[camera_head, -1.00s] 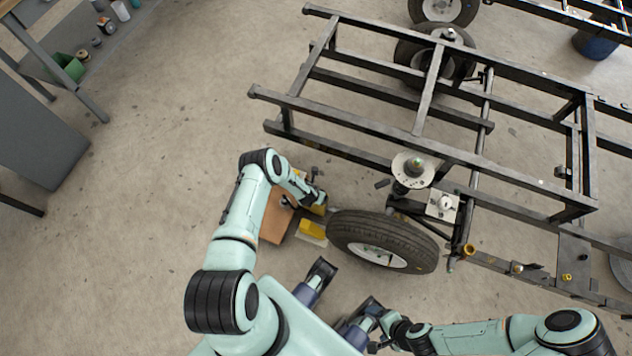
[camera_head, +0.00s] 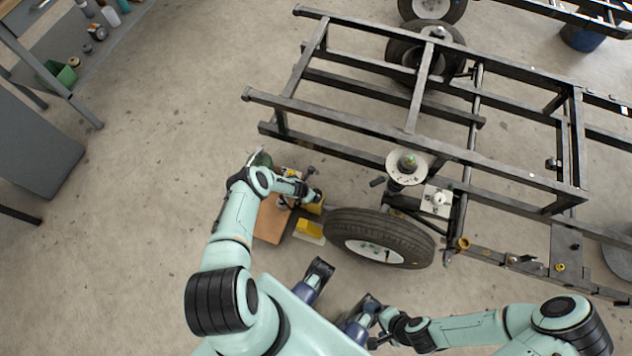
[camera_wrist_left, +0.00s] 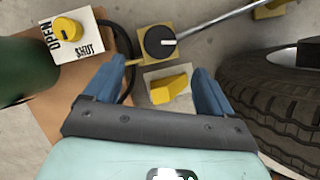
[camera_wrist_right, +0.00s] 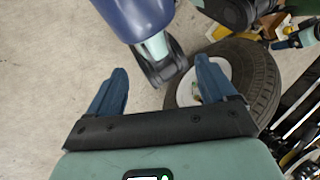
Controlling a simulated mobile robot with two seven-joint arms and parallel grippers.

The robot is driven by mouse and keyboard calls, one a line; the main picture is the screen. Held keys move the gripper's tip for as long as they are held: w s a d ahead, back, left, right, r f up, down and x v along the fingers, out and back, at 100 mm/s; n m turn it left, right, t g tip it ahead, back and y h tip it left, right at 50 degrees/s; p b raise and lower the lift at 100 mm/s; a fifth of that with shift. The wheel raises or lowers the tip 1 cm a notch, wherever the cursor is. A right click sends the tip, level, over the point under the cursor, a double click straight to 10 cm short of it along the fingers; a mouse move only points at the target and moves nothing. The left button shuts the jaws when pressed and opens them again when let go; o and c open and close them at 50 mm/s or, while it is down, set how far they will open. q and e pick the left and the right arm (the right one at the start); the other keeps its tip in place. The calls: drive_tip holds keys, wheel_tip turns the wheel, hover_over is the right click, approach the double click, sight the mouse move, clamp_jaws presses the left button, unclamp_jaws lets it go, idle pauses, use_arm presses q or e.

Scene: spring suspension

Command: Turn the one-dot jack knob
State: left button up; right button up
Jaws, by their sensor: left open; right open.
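My left gripper (camera_wrist_left: 158,68) is open, with nothing between its fingers, above a board beside the tyre. Ahead of its fingers, a yellow block carries a round black knob (camera_wrist_left: 160,42) with a long metal bar reaching right. A yellow knob (camera_wrist_left: 68,31) sits on a white plate marked OPEN and SHUT, left of the left finger. In the head view my left arm partly hides these parts. My right gripper (camera_wrist_right: 162,72) is open and empty, above the floor, well away from them.
A tyre (camera_head: 345,226) stands right of the board (camera_head: 268,226). A yellow wedge (camera_wrist_left: 170,88) lies between them. A black steel frame (camera_head: 330,104) fills the upper right. A dark green cylinder (camera_wrist_left: 22,70) is close to the left finger.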

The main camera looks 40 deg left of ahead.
use_arm(q)
drive_tip(key=b+x, duration=0.3)
drive_tip(key=x, duration=0.1)
drive_tip(key=shift+s+b, duration=0.1)
drive_tip(key=shift+b, duration=0.3)
drive_tip(key=b+x, duration=0.6)
drive_tip(key=b, duration=0.1)
drive_tip(key=shift+f, duration=0.2)
drive_tip(key=shift+w+f+b, duration=0.25)
drive_tip(key=shift+w+b, duration=0.1)
drive_tip(key=shift+w, duration=0.05)
use_arm(e)
drive_tip(key=w+d+f+m+t+h, duration=0.1)
drive_tip(key=w+d+f+t, duration=0.2)
drive_tip(key=w+f, duration=0.8)
drive_tip(key=shift+d+f+t+h, duration=0.3)
drive_tip(key=shift+d+f+t, duration=0.1)
drive_tip(key=shift+d+f, duration=0.8)
drive_tip(key=shift+w+r, duration=0.1)
use_arm(q)
drive_tip(key=c, duration=1)
drive_tip(key=shift+m+h+b, duration=0.3)
drive_tip(key=shift+m+b, duration=0.2)
drive_tip(key=shift+m, duration=0.3)
use_arm(e)
drive_tip(key=shift+s+d+f+g, duration=0.2)
drive_tip(key=shift+s+f+g, duration=0.2)
drive_tip(key=shift+s+f, duration=0.5)
